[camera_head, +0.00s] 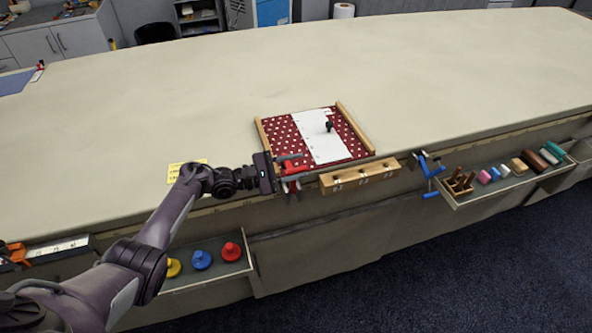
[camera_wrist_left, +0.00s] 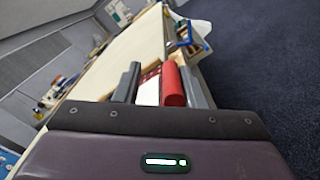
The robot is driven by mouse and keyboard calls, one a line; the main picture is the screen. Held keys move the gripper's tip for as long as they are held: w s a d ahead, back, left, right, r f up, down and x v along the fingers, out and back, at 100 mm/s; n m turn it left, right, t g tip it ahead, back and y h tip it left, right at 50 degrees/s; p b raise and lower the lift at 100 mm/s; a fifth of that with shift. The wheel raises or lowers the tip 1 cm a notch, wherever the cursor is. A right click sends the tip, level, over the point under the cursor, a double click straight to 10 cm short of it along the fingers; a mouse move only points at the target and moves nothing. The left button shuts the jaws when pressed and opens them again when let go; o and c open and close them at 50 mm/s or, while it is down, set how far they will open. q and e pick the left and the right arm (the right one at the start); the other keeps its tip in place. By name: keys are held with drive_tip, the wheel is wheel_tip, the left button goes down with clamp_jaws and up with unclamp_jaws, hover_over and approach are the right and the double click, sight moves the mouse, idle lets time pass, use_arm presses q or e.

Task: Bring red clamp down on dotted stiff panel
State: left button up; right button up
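The dotted stiff panel (camera_head: 283,135) is red with white dots and lies flat near the table's front edge, between wooden side rails. The red clamp (camera_head: 291,186) sits at the panel's front left corner, on the table edge, partly hidden by my left gripper. My left gripper (camera_head: 291,163) is at that clamp, with its fingers pointing right. In the left wrist view, a red cylinder (camera_wrist_left: 173,86), seemingly the clamp's handle, lies between the spread fingers (camera_wrist_left: 160,85), close to the right finger, with a gap to the left one. My right gripper is not in view.
A white sheet (camera_head: 318,137) with a black knob (camera_head: 328,127) lies on the panel. A wooden block (camera_head: 360,177) and a blue clamp (camera_head: 428,174) are at the front edge. Open drawers hold colored knobs (camera_head: 202,260) and rolls (camera_head: 534,160). The table behind is clear.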

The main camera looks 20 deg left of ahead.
use_arm(q)
drive_tip(key=shift+o, duration=0.6)
drive_tip(key=shift+w+a, duration=0.25)
drive_tip(key=shift+w, duration=0.05)
drive_tip(key=shift+s+d+f, duration=0.1)
drive_tip(key=shift+s, duration=0.1)
drive_tip(key=v, duration=0.7)
drive_tip(key=shift+s+a+b, duration=0.2)
drive_tip(key=shift+a+b, duration=0.1)
drive_tip(key=shift+b, duration=0.1)
